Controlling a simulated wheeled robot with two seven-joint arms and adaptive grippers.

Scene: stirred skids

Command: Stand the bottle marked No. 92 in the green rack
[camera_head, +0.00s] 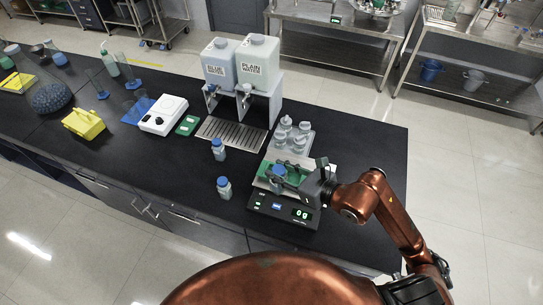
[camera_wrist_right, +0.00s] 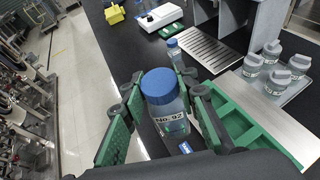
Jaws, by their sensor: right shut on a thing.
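My right gripper (camera_head: 281,178) is shut on a bottle with a blue cap (camera_head: 279,169). In the right wrist view, the bottle (camera_wrist_right: 172,117) stands between the finger pads of the gripper (camera_wrist_right: 163,108), and its label reads No. 92. The green rack (camera_wrist_right: 240,122) lies just right of the bottle in that view, with empty slots showing. In the head view the rack (camera_head: 266,171) is partly hidden by the gripper and bottle. The bottle looks upright and outside the rack's slots; I cannot tell its height. My left gripper is not in view.
A scale (camera_head: 270,208) reading 0 g sits by the bench's front edge. White-capped bottles (camera_head: 281,138) stand on a tray behind the rack. Two other blue-capped bottles (camera_head: 218,150) (camera_head: 224,188) stand to the left. Water dispensers (camera_head: 257,62) stand at the back.

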